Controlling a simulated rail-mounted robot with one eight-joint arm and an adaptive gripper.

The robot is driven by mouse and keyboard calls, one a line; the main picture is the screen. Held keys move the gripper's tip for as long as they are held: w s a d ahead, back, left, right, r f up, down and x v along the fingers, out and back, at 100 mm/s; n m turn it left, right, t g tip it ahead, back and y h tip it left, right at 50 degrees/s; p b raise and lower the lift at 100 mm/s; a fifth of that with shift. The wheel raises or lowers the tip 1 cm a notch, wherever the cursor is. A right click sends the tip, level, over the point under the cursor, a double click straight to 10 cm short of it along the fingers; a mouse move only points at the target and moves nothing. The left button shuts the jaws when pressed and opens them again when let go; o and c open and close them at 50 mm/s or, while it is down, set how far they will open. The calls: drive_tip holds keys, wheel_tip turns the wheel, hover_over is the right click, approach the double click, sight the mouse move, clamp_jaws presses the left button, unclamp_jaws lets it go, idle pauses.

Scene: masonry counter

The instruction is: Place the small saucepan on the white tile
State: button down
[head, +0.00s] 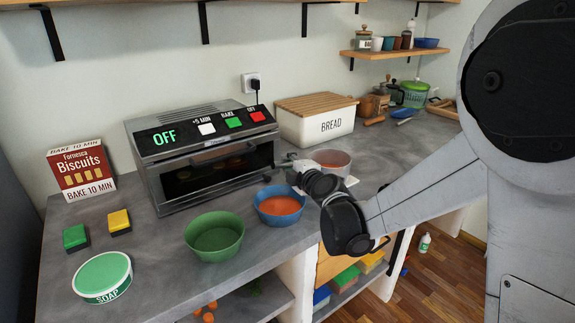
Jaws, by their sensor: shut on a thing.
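The small saucepan (333,159) is a pale, round pot with a reddish inside, right of the oven and in front of the bread box. My gripper (292,166) is at its left side, shut on it. The wrist hides the pan's lower left part, and I cannot make out the handle. A corner of the white tile (351,181) shows just below and right of the pan. The rest of the tile is hidden. I cannot tell whether the pan touches the tile or hangs above it.
A blue bowl (281,204) with orange contents stands close below my gripper, with a green bowl (214,236) to its left. The toaster oven (205,155) and bread box (314,122) stand behind. The grey counter (400,150) is clear to the right.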

drive_tip(key=c, duration=1.9)
unclamp_jaws()
drive_tip(key=shift+o, duration=0.2)
drive_tip(key=s+d+r+m+g+h, duration=0.1)
drive_tip(key=s+d+r+m, duration=0.15)
drive_tip(key=s+d, duration=0.45)
drive_tip(key=s+d+r+m+g, duration=0.1)
drive_tip(key=s+d+r+m, duration=0.15)
drive_tip(key=s, duration=0.85)
drive_tip(key=s+d+f+m+g+h, duration=0.2)
drive_tip(key=s+d+m+h, duration=0.1)
drive_tip(key=s+d+m, duration=0.5)
drive_tip(key=s+d+f+m+g+h, duration=0.3)
drive_tip(key=s+d+m, duration=0.5)
drive_tip(key=s, duration=0.4)
drive_tip(key=shift+s+d+m+h+p, duration=0.35)
drive_tip(key=shift+s+m+h+p, duration=0.05)
drive_tip(key=shift+m, duration=0.3)
